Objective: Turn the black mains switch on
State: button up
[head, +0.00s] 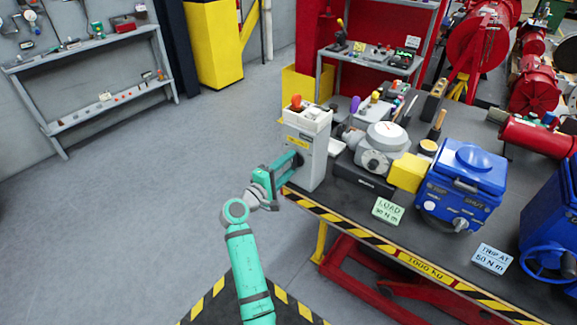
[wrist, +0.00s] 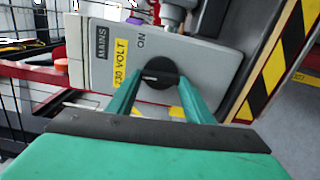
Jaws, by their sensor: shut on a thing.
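The black mains switch (wrist: 160,71) is a round knob with a pale pointer mark, on the face of a grey switch box (wrist: 215,62). In the wrist view its mark lies roughly level across the picture, and the word ON is printed above it. A MAINS label and a yellow voltage label are to its left. My gripper (wrist: 160,84) has its two green fingers on either side of the knob, shut on it. In the head view the box (head: 315,160) stands upright at the bench's left corner, and my gripper (head: 297,163) reaches its side; the knob is hidden there.
The bench (head: 345,205) has a striped front edge just below my gripper. A grey actuator (head: 385,140), a blue actuator box (head: 462,185) and a green load card (head: 388,210) are to the right. The floor to the left is clear.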

jog(key=m, duration=0.4)
jog(key=shift+a+r, duration=0.1)
jog(key=m, duration=0.5)
jog(key=shift+r, duration=0.15)
dwell(0.5)
jog(key=o, duration=1)
jog(key=shift+w, duration=0.1)
jog(key=shift+o, duration=0.2)
jog(key=v, duration=1.1)
